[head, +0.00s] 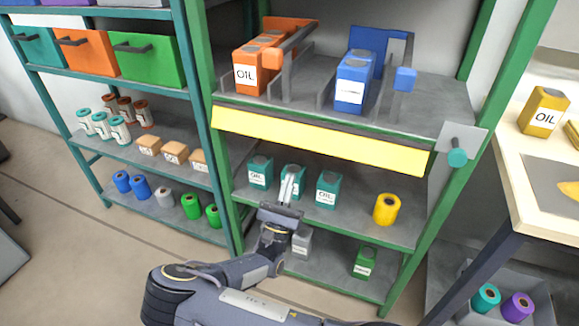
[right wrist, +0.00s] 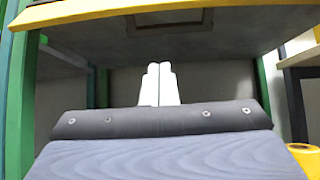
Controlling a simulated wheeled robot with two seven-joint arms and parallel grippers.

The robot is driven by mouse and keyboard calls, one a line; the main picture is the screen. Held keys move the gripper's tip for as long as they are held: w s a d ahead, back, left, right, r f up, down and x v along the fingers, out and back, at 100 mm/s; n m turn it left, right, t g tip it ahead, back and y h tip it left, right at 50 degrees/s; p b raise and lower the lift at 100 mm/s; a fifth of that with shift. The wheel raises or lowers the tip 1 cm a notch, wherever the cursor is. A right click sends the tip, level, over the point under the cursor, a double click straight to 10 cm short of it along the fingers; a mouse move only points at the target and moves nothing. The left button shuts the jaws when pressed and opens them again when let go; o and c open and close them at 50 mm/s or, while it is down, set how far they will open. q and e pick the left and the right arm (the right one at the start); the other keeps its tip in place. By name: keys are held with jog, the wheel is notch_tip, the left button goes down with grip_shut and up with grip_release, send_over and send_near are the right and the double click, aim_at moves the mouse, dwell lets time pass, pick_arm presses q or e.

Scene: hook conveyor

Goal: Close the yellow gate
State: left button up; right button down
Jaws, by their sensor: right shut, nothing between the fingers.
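The yellow gate (head: 320,140) is a long flat panel along the front edge of the upper deck of the green shelf. It appears to hang at or below the deck edge, with the oil cans behind and above it. In the right wrist view the gate (right wrist: 95,12) is a yellow strip across the top, above my gripper. My right gripper (head: 288,186) is shut and empty, below the gate and in front of the teal cans. Its white fingers also show in the right wrist view (right wrist: 160,72), pointing into the shelf under the deck. My left gripper is not in view.
Teal cans (head: 327,190) and a yellow roll (head: 387,209) stand on the middle deck. Orange (head: 246,74) and blue (head: 352,82) cans stand in lanes above. A table (head: 507,160) stands at right.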

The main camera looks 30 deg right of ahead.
aim_at(312, 135)
notch_tip(312, 135, up, 8)
jog(key=w+d+b, duration=0.1)
jog(key=d, duration=0.1)
jog(key=shift+w+d+r, duration=0.15)
jog(key=shift+w+d, duration=0.15)
jog(key=shift+w, duration=0.1)
